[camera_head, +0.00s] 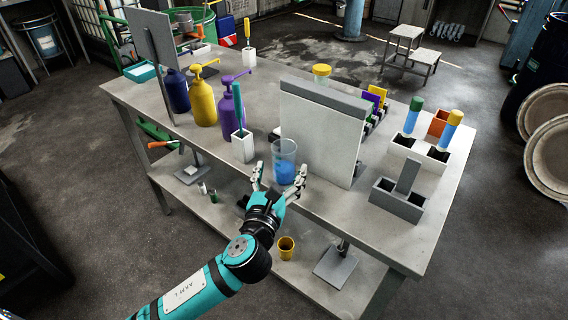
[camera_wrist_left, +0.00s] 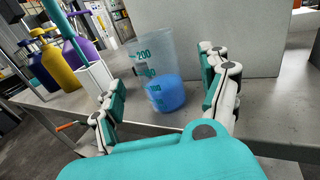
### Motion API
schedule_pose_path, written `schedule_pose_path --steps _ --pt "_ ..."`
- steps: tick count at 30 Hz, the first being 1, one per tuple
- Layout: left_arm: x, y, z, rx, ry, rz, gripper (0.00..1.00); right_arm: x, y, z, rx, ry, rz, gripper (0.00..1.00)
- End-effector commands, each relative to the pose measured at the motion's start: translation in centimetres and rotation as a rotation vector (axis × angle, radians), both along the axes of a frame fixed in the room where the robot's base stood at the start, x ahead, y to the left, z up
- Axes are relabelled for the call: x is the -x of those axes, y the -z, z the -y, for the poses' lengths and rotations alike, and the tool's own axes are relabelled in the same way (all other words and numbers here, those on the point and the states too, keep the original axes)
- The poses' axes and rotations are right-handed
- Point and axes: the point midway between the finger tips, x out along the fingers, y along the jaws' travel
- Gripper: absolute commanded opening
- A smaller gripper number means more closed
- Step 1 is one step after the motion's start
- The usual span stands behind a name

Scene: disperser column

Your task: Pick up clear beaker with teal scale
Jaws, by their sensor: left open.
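The clear beaker (camera_head: 284,155) stands upright near the front edge of the grey table, with blue liquid in its lower part. In the left wrist view the beaker (camera_wrist_left: 153,65) shows teal scale marks, including "200". My left gripper (camera_head: 279,182) is open at the table's front edge, with its fingers toward the beaker. In the left wrist view the two fingers of the left gripper (camera_wrist_left: 162,88) stand apart on either side of the beaker. A gap shows on each side, so they do not appear to touch it. My right gripper is not in view.
A white upright panel (camera_head: 321,136) stands close right of the beaker. A white holder (camera_head: 242,147) with a teal-handled tool stands to its left, near purple (camera_head: 231,108) and yellow (camera_head: 203,103) pump bottles. A grey holder (camera_head: 397,200) stands right.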

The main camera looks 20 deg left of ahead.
Motion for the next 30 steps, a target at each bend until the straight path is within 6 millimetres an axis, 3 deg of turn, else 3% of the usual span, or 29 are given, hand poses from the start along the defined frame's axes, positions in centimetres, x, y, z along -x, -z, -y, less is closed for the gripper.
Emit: schedule_pose_path --steps 9,18,30 --pt "-4.3 0.1 -0.6 0.001 -0.001 0.0 0.78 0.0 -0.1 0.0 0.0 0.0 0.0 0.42" --pt "-4.9 0.1 -0.6 0.001 -0.001 -0.001 0.78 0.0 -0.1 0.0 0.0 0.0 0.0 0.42" --pt "-4.9 0.2 -0.6 0.0 -0.001 -0.001 0.27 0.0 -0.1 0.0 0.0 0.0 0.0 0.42"
